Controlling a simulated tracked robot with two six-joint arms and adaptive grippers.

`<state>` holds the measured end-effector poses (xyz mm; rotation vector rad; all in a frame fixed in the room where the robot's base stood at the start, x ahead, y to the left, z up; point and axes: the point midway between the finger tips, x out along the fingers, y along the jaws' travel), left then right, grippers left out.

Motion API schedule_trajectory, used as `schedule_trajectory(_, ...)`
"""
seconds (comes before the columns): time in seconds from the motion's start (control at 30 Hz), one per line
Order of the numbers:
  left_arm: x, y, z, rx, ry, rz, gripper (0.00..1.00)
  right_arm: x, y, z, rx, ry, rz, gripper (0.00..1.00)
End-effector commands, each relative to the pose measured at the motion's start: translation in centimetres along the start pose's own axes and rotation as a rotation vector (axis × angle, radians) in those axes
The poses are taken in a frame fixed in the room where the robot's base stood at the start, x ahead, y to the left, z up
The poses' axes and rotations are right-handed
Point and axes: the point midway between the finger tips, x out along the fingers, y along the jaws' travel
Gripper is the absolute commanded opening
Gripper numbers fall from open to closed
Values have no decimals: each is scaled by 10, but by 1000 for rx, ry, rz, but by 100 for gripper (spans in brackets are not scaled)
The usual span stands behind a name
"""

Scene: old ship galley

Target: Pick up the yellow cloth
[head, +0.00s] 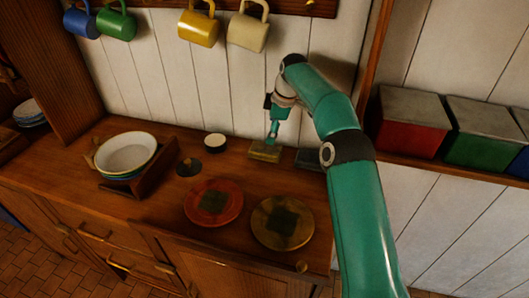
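A small folded yellow-brown cloth (265,153) lies flat on the wooden counter, towards the wall. My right gripper (272,138) points down just above it, with its tips at or very near the cloth's far edge. I cannot tell whether the tips touch the cloth or how far apart the fingers are. My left gripper is not in view.
A dark folded cloth (310,159) lies right of the yellow one, partly behind my arm. A red plate (233,190) and a yellow-brown plate (308,228) lie nearer, each bearing a dark square. A small white-topped cup (215,143), a black disc (188,168) and bowls (126,152) in a wooden rack stand left. Mugs (198,27) hang above.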

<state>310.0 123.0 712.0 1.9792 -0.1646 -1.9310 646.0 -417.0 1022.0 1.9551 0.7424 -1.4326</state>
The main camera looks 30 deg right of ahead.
Motion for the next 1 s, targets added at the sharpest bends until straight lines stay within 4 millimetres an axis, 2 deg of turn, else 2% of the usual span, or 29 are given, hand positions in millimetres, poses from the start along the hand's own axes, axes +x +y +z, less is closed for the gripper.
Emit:
schedule_trajectory(0.1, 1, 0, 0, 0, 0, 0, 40, 26, 0, 0, 1, 0, -3, 91)
schedule_trajectory(0.23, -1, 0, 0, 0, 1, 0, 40, 44, 0, 0, 2, 1, -1, 91)
schedule_trajectory(0.53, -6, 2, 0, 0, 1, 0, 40, 63, 2, 3, 4, 1, 0, 91)
schedule_trajectory(0.8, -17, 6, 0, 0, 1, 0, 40, 99, 4, 7, 4, 1, -1, 91)
schedule_trajectory(1.0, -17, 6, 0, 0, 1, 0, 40, 106, 4, 7, 4, 3, 3, 91)
